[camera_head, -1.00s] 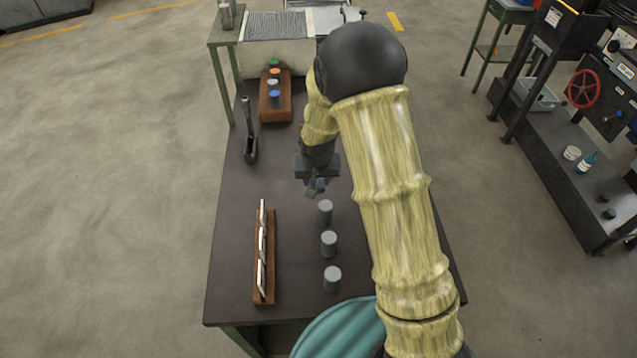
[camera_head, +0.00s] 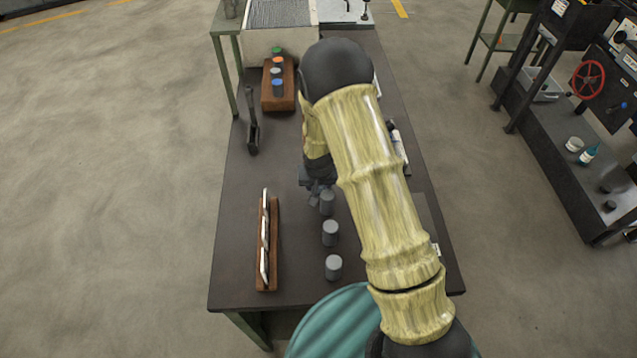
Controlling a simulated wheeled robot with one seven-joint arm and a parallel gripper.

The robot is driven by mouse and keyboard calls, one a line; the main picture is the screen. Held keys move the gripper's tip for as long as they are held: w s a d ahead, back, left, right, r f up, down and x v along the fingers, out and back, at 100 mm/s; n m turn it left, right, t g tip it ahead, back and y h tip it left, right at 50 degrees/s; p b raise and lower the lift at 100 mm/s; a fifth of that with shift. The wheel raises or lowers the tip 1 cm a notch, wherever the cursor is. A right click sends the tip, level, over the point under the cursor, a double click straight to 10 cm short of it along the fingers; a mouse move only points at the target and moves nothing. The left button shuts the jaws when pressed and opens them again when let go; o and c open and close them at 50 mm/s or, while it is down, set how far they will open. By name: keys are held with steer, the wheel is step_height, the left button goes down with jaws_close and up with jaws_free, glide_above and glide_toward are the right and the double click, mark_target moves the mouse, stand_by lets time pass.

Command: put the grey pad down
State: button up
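My gripper (camera_head: 316,198) points down over the dark table (camera_head: 240,225), just left of the farthest of three grey cylinders (camera_head: 327,203). It is small, dark and partly hidden by my arm, so I cannot tell whether its fingers are open or hold anything. I cannot clearly make out a grey pad in it. A flat greyish patch (camera_head: 424,212) with a small white label lies on the table right of my forearm, partly covered by it; I cannot tell whether it is the pad. Two more grey cylinders (camera_head: 331,233) (camera_head: 334,267) stand nearer.
A white bottle-like item (camera_head: 398,142) lies right of my arm. The table's left side is fairly clear.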

steer(key=shift+f, duration=0.2)
steer(key=o, duration=1)
steer(key=shift+r, duration=0.1)
steer(key=b+v, duration=0.2)
steer(key=v, duration=1)
steer(key=shift+s+r, duration=0.15)
steer(key=shift+d, duration=0.1)
